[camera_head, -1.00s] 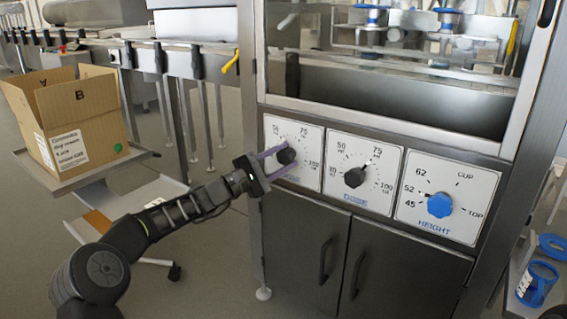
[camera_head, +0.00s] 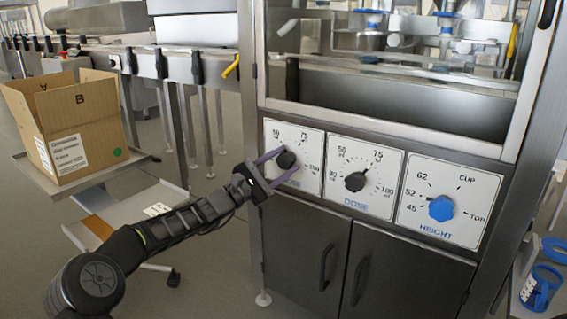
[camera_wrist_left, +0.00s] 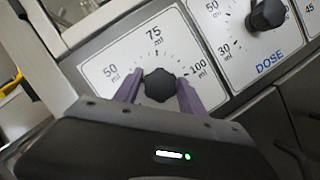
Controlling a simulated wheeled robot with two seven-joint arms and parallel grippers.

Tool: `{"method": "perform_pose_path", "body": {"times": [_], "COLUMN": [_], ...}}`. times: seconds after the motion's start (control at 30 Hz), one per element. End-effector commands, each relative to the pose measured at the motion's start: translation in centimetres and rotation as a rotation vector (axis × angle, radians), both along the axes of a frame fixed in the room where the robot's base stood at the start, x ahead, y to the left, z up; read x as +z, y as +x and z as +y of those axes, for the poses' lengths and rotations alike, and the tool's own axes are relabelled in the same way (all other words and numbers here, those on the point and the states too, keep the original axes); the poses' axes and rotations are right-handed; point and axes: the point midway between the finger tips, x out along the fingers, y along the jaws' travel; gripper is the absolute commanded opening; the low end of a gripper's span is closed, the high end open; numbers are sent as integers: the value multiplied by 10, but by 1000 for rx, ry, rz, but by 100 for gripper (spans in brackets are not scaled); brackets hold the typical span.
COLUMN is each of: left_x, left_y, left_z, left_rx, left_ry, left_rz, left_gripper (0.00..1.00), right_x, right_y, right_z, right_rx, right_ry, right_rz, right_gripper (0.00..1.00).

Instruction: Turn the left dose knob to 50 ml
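The left dose knob (camera_head: 286,159) is a black knob on a white dial panel (camera_head: 310,181) at the left of the machine front. In the left wrist view the knob (camera_wrist_left: 159,86) sits between the two purple fingers of my left gripper (camera_wrist_left: 158,92). The fingers stand on either side of it, with a narrow gap showing on the left side. In the head view my left gripper (camera_head: 278,166) reaches the knob from the lower left. The dial is marked 50, 75 and 100 ml. The knob's pointer cannot be made out. My right gripper is out of view.
A second black dose knob (camera_head: 355,181) and a blue height knob (camera_head: 440,208) stand to the right on the same front. Cabinet doors (camera_head: 300,250) lie below. A cardboard box (camera_head: 80,130) rests on a stand at the left.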

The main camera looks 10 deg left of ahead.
Motion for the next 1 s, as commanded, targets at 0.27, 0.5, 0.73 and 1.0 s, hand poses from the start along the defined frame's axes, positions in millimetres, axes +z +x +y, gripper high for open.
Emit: {"method": "perform_pose_path", "body": {"times": [0.27, 0.5, 0.73, 1.0], "left_x": [1, 0, -7, -18], "left_y": [0, -4, -26, -56], "left_z": [-1, 2, 21, 43], "left_rx": [-2, -2, 0, 0], "left_ry": [1, 0, 0, 1], "left_rz": [-1, -1, 2, 0], "left_gripper": [63, 63, 63, 63], "right_x": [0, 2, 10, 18], "right_y": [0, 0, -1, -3], "right_z": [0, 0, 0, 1], "right_rx": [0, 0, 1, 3], "right_ry": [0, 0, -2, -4], "right_rz": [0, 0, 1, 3], "right_gripper": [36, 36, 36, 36]}}
